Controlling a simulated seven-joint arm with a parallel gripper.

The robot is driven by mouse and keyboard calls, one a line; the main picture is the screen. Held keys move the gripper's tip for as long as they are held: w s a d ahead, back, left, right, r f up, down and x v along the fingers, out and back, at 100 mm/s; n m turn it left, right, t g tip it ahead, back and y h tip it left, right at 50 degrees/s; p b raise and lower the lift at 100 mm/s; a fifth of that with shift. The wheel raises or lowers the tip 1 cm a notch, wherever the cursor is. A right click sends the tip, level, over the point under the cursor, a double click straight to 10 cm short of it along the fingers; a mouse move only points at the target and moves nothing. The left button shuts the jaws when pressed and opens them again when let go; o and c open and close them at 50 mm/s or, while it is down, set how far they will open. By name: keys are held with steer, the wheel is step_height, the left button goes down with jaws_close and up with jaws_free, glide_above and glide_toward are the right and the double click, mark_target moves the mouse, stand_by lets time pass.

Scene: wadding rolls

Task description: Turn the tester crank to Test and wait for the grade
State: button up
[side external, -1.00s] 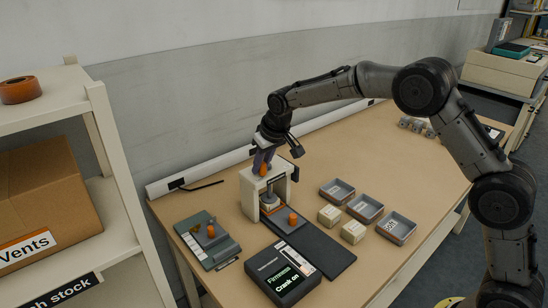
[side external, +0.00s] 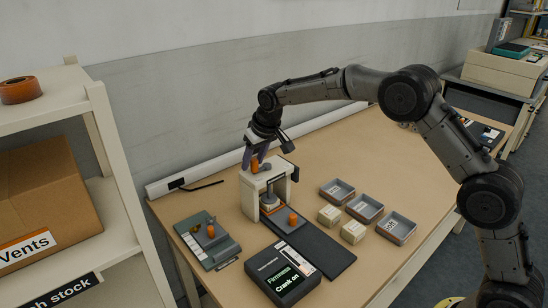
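The tester (side external: 283,189) is a cream press frame standing on the table, with an orange crank knob (side external: 255,166) on top. A round grey part and a pale piece (side external: 268,199) sit inside its opening. My gripper (side external: 255,161) points down at the crank, with its purple fingers on either side of the orange knob; they appear closed on it. The dark display box (side external: 287,276) in front of the tester reads "Firmness" and "Crank on". The fingers partly hide the crank, and its position marks are too small to read.
A grey-green device (side external: 222,250) with an orange knob lies left of the tester. A dark mat (side external: 325,250) runs to the right. Two cream blocks (side external: 329,215) (side external: 353,232) and three grey trays (side external: 337,191) (side external: 365,208) (side external: 396,228) stand beyond it. Shelves (side external: 120,190) border the left.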

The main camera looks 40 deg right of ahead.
steer(key=shift+f, duration=0.15)
steer(key=shift+a, duration=0.1)
steer(key=shift+s+r, duration=0.1)
steer(key=shift+r, duration=3.4)
steer(key=s+d+r+t, duration=0.1)
steer(key=s+d+r, duration=0.1)
steer(key=s+r, duration=0.5)
steer(key=s+d+r+t, duration=0.1)
steer(key=s+r, duration=0.4)
steer(key=r, duration=0.4)
steer(key=s+d, duration=0.2)
steer(key=s, duration=1.4)
steer(key=shift+g, duration=0.5)
steer(key=s+f, duration=0.4)
steer(key=s, duration=0.1)
steer(key=s+f, duration=0.5)
steer(key=s, duration=0.1)
steer(key=s+f, duration=0.4)
steer(key=s, duration=0.1)
steer(key=shift+s+d+f, duration=0.2)
steer(key=shift+s+f, duration=0.15)
steer(key=shift+f, duration=0.05)
